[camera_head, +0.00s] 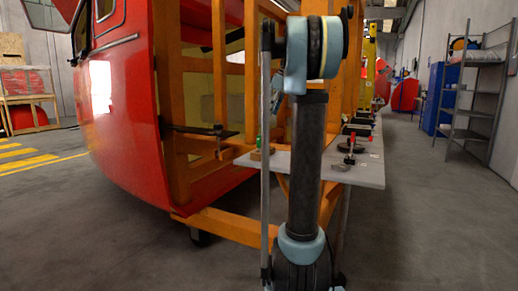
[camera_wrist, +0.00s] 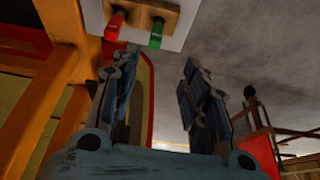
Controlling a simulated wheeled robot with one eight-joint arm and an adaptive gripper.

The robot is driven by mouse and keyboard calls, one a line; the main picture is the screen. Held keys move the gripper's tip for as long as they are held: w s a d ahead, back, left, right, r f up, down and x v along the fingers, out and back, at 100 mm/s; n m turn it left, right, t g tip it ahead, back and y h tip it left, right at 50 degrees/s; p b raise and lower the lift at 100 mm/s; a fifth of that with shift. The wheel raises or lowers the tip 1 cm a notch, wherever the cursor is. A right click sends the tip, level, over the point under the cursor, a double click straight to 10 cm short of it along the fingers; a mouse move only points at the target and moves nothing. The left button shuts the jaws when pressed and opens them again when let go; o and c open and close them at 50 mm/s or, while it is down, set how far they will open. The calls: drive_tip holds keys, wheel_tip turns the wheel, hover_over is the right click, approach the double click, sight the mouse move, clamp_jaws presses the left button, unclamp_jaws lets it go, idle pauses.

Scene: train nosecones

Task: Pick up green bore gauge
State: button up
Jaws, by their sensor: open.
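The green bore gauge (camera_wrist: 156,34) shows at the top of the wrist view as a green handle in a wooden block (camera_wrist: 143,15). A similar red-handled tool (camera_wrist: 115,25) is to its left in the same block. In the head view the green handle (camera_head: 259,143) stands on the near left end of the grey shelf (camera_head: 355,173). My gripper (camera_wrist: 160,62) is open and empty, its two fingers spread apart. The green handle lies beyond the fingertips, near the middle of the gap in the picture, and apart from them. In the head view my arm hides the gripper.
An orange wooden frame (camera_head: 220,60) and red nosecone (camera_head: 120,100) stand left of the shelf. A red clamp-like tool and round dark disc (camera_head: 350,147) sit on the shelf's right side. A metal rack (camera_head: 475,100) stands far right, with open floor (camera_head: 430,200) before it.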

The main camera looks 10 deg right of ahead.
hover_over(259, 148)
drive_tip(key=d, duration=0.1)
wheel_tip(259, 148, down, 11)
drive_tip(key=shift+d+r, duration=0.1)
drive_tip(key=shift+d+x, duration=0.2)
drive_tip(key=shift+x, duration=1.15)
drive_tip(key=shift+d+x, duration=0.2)
drive_tip(key=shift+x, duration=1.15)
clamp_jaws()
